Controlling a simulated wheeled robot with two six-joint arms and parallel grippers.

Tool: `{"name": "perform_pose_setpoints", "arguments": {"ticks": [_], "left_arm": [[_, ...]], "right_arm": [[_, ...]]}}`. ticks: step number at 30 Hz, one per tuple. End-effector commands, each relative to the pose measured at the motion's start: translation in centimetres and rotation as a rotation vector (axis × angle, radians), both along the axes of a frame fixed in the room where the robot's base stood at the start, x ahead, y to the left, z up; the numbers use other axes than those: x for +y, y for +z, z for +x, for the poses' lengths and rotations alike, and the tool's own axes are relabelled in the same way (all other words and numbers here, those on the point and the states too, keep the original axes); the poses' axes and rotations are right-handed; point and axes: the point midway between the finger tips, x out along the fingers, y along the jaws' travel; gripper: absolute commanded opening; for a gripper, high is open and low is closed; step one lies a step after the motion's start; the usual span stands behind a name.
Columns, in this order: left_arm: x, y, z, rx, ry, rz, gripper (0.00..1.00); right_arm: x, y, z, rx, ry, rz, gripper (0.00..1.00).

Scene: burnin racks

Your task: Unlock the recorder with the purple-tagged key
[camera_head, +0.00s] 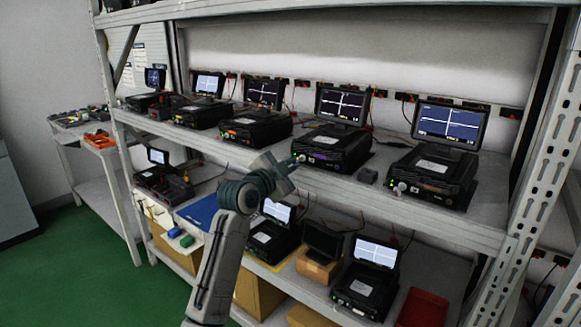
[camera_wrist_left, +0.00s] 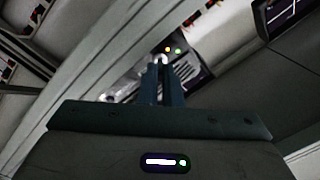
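A black recorder with a purple label (camera_head: 326,156) stands on the upper shelf, its screen (camera_head: 342,105) lit behind it. My left gripper (camera_head: 293,163) is at the front left of this recorder, close to its front face. In the left wrist view my left fingers (camera_wrist_left: 165,78) are nearly together and point at a recorder front with small yellow and green lights (camera_wrist_left: 172,49). A bright spot shows at the fingertips. No purple-tagged key can be made out; the fingers may hide it. I cannot tell whether the tips touch the recorder. My right gripper is not in view.
Other recorders stand along the upper shelf, one on the right (camera_head: 434,171) and one on the left (camera_head: 256,127). A small dark block (camera_head: 368,176) lies between two of them. The lower shelf holds recorders, a red tray (camera_head: 423,308) and cardboard boxes. A rack upright (camera_head: 541,170) rises at right.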

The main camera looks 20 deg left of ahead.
Motion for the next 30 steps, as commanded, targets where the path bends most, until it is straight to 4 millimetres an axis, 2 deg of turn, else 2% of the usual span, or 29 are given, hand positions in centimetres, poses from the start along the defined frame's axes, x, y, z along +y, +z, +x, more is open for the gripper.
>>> {"name": "perform_pose_setpoints", "arguments": {"ticks": [5,6,9,19,23,30], "left_arm": [[0.0,-0.1,0.0,0.002,0.001,0.001,0.00],[0.0,-0.1,0.0,0.002,0.001,0.001,0.10],[0.0,-0.1,0.0,0.001,0.000,0.000,0.26],[0.1,-0.1,-0.3,-0.001,0.001,0.000,0.26],[0.7,-0.2,-1.8,-0.001,0.001,0.002,0.26],[2.1,-0.3,-6.5,-0.001,0.002,0.004,0.26]], "right_arm": [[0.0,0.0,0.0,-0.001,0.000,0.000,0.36],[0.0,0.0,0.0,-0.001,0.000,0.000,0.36],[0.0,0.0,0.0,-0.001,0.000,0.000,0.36],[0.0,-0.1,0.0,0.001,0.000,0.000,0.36],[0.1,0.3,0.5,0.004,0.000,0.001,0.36],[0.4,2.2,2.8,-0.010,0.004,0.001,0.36]]}}
